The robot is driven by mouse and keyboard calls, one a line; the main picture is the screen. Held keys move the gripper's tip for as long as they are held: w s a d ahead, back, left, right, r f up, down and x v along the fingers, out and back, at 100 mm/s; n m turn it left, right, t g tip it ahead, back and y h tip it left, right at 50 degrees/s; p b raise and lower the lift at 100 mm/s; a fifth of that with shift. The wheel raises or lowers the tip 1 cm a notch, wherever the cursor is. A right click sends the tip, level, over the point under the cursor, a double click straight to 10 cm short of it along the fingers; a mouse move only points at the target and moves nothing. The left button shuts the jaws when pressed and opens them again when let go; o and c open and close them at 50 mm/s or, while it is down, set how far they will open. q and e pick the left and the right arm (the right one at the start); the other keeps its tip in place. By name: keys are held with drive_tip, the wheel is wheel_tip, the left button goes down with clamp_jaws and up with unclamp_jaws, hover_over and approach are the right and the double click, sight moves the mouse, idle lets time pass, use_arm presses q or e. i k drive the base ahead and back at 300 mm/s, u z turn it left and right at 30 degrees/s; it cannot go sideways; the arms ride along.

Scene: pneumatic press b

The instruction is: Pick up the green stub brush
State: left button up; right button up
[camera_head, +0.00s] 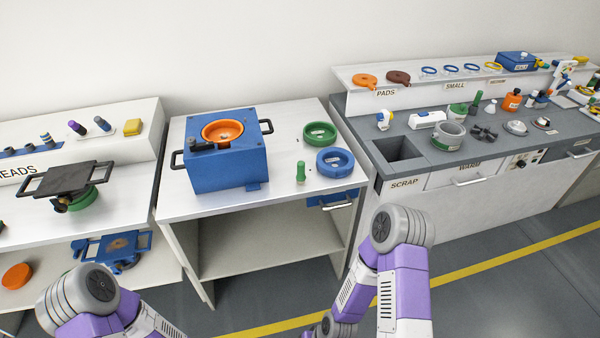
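A small green upright piece (301,174), which looks like the stub brush, stands on the middle white table. It is right of the blue box and left of a blue ring-shaped part (335,163). Its bristles are too small to make out. Another small green-topped item (476,98) stands on the grey bench at the right. My arms show at the bottom of the view, the left one at the lower left and the right one in front of the middle table's right side. Neither gripper is in view.
The blue box (228,168) with side handles holds an orange ring (222,131). A green ring (320,133) lies behind the blue one. The middle table's front edge (240,205) is clear. The right bench has a scrap opening (400,155) and several parts.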

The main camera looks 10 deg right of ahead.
sight(301, 175)
drive_tip(key=z, duration=1.9)
drive_tip(key=i, duration=1.15)
drive_tip(key=u, duration=1.5)
